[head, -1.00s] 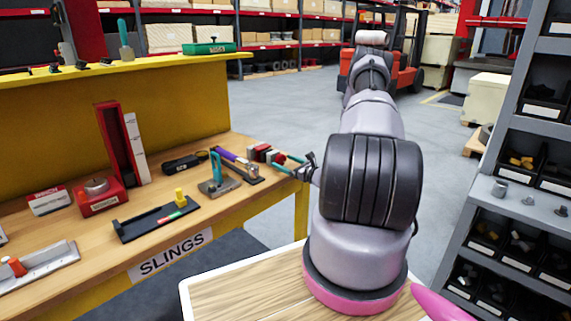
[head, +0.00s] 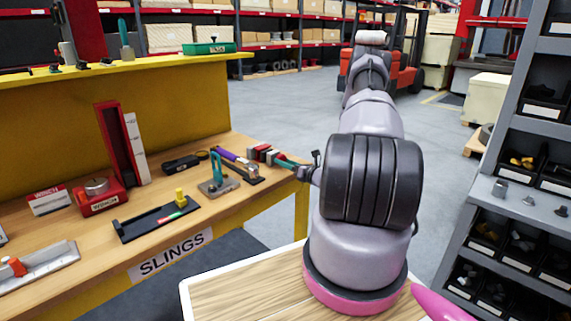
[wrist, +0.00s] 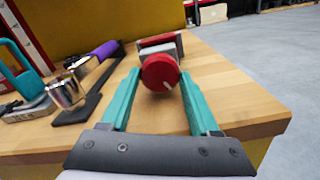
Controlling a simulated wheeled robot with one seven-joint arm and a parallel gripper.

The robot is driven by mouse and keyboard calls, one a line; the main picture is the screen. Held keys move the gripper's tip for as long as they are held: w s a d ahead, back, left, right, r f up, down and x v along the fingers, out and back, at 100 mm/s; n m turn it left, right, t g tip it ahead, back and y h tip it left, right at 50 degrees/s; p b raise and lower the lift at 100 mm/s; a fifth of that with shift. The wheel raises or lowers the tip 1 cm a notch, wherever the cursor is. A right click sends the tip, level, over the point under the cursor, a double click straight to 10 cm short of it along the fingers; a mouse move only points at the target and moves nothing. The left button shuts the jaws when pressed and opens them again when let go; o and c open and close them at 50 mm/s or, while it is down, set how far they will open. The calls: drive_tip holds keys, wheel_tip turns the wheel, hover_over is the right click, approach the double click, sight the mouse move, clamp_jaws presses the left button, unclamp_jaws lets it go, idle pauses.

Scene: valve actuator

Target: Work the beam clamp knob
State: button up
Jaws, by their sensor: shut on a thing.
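The beam clamp (wrist: 160,42) has a grey and red body and lies near the right end of the wooden bench top. Its round red knob (wrist: 160,72), with a white mark, faces my wrist camera. In the head view, the clamp (head: 257,151) is small, at the bench's right end. My gripper (wrist: 160,80) has teal fingers, one on each side of the knob, and is shut on it. In the head view, my gripper (head: 286,162) reaches the clamp from the right. The exact finger contact is too small to see there.
A purple-handled tool (wrist: 102,52) and a teal-handled block (wrist: 22,75) lie left of the clamp. A winch (head: 100,190) and a tray (head: 157,217) stand farther left on the bench. A grey shelf rack (head: 510,160) is at right.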

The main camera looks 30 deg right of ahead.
drive_tip(key=o, duration=1.4)
drive_tip(key=shift+c, duration=0.2)
drive_tip(key=v, duration=1)
drive_tip(key=shift+s, duration=0.4)
drive_tip(key=shift+d, duration=0.15)
